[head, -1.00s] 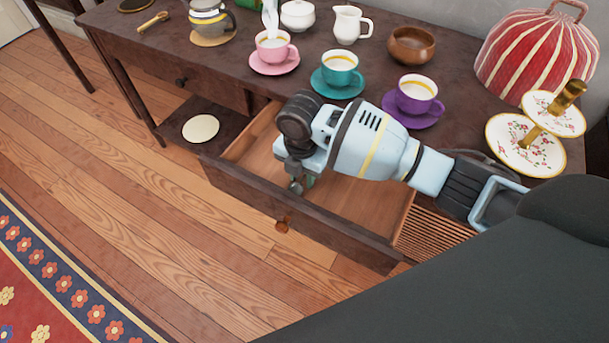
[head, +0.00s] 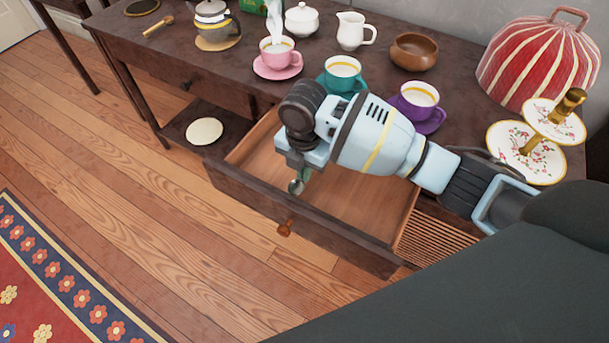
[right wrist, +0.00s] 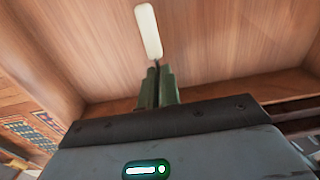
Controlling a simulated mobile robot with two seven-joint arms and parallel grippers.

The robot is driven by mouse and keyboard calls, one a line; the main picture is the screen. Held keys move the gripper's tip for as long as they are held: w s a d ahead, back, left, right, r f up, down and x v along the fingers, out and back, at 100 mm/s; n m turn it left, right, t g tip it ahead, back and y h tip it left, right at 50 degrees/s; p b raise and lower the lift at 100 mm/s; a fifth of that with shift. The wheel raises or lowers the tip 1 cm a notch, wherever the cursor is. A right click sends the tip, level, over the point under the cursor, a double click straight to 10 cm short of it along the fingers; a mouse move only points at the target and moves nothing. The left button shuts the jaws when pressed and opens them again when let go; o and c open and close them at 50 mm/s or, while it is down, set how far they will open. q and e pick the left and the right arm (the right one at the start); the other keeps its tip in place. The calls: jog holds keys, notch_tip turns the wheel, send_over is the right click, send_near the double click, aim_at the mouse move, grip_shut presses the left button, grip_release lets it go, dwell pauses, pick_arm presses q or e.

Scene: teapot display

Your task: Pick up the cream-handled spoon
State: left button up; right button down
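The cream-handled spoon shows its pale handle (right wrist: 148,31) in the right wrist view, over the drawer's wooden floor. Its silvery bowl (head: 296,187) shows in the head view, just below my right gripper (head: 304,172). The right gripper's green fingers (right wrist: 157,86) are close together around the spoon's thin dark neck. The gripper is inside the open drawer (head: 368,208), near its front panel. My wrist hides most of the spoon in the head view, and I cannot tell how far it is above the drawer floor. My left gripper is not in view.
On the tabletop above are a pink cup (head: 281,54), a teal cup (head: 341,73), a purple cup (head: 418,100), a wooden bowl (head: 413,52) and a tiered plate stand (head: 526,160). The drawer's front panel (head: 250,204) stands before my gripper. The floor in front is clear.

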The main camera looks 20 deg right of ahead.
notch_tip(320, 180, up, 6)
jog(key=shift+r+p, duration=0.25)
jog(key=shift+p, duration=0.25)
jog(key=shift+d, duration=0.1)
